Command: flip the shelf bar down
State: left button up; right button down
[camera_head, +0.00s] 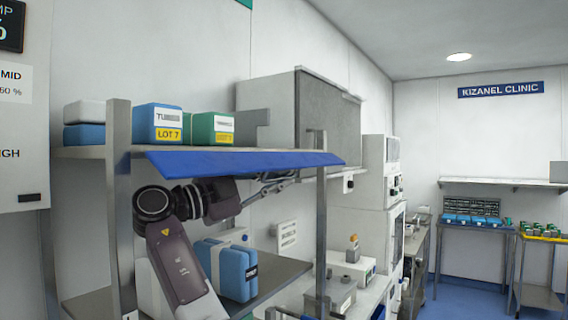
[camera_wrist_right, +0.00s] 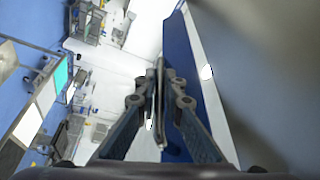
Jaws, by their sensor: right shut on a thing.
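The shelf bar (camera_head: 240,163) is a long blue panel along the front of the upper metal shelf, tilted outward. My right arm reaches up beneath it, and my right gripper (camera_head: 283,181) is at its underside, toward its right end. In the right wrist view the blue bar (camera_wrist_right: 179,45) runs upright past the fingertips of my right gripper (camera_wrist_right: 160,82). The fingers are close together, shut on the bar's edge; the exact contact is partly hidden by the fingers. My left gripper is not in view.
Blue and green boxes (camera_head: 212,128) stand on the upper shelf (camera_head: 85,152). A blue pack (camera_head: 236,271) stands on the lower shelf, close to my arm. A metal post (camera_head: 321,230) rises right of the gripper. White equipment (camera_head: 382,175) stands further back.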

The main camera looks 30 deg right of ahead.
jog(key=m+p, duration=0.1)
jog(key=p, duration=0.1)
jog(key=w+m+y+p, duration=0.1)
jog(key=m, duration=0.1)
jog(key=shift+w+a+g+p, duration=0.2)
jog(key=shift+a+g+p, duration=0.1)
jog(key=shift+p, duration=0.05)
jog(key=shift+w+a+f+m+y+p, duration=0.1)
jog(key=shift+w+f+m+y+p, duration=0.15)
jog(key=shift+m+p, duration=0.35)
jog(key=c, duration=2)
grip_release()
jog(key=shift+c, duration=0.2)
